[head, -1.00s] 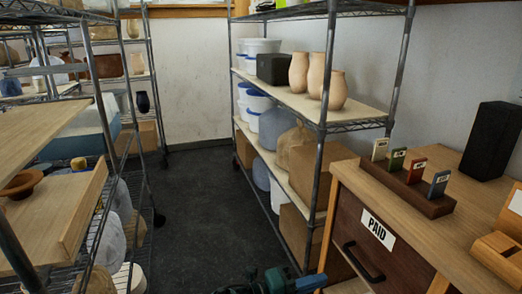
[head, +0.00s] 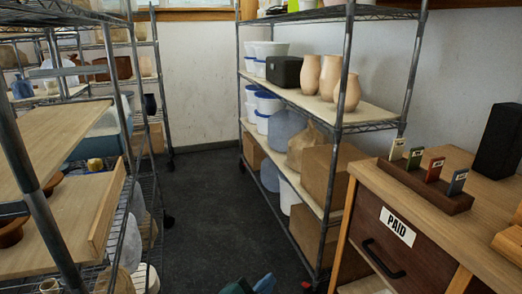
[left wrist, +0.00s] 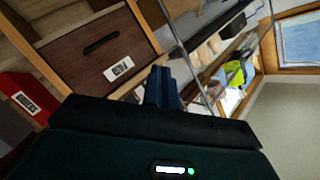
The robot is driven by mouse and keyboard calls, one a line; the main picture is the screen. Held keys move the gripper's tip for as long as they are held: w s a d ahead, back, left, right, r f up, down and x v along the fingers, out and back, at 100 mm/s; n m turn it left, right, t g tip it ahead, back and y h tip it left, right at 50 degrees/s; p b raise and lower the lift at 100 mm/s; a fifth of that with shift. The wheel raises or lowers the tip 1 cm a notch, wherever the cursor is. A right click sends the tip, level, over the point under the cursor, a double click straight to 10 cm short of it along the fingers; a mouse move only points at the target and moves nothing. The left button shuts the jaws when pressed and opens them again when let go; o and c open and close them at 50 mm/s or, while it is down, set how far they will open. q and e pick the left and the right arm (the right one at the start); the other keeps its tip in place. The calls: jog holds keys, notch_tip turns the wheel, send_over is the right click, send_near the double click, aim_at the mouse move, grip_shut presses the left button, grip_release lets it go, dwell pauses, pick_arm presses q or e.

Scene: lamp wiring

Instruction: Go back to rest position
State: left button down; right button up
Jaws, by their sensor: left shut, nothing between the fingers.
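My left gripper (head: 265,284) shows only at the bottom edge of the head view, low in front of the dark floor. Its blue fingertips and a bit of teal body are visible; the rest is cut off. In the left wrist view its blue fingers (left wrist: 164,88) are together, shut, with nothing between them. The fingers point toward the wooden cabinet and shelving, apart from them as far as I can tell. My right gripper is not in view.
A wooden desk with a PAID drawer (head: 386,237) stands at right, with a card holder (head: 424,186) on top. A wire shelf holds vases (head: 330,78), tubs and boxes (head: 330,180). Another rack with wooden boards (head: 60,135) stands left. The floor aisle (head: 207,190) between is clear.

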pick_arm(q)
jog(key=s+a+f+n+g+y, duration=0.4)
jog(key=s+a+n+g, duration=0.15)
jog(key=s+a, duration=0.6)
jog(key=s+a+f+n+g+y, duration=0.45)
jog(key=s+a+n, duration=0.25)
jog(key=s+a, duration=0.4)
jog(key=w+d+f+t+h+p, duration=0.2)
jog(key=w+d+f+t+h, duration=0.2)
jog(key=d+t, duration=0.3)
jog(key=shift+w+m+p, duration=0.3)
jog(key=shift+w+m, duration=0.05)
jog(key=shift+d, duration=0.15)
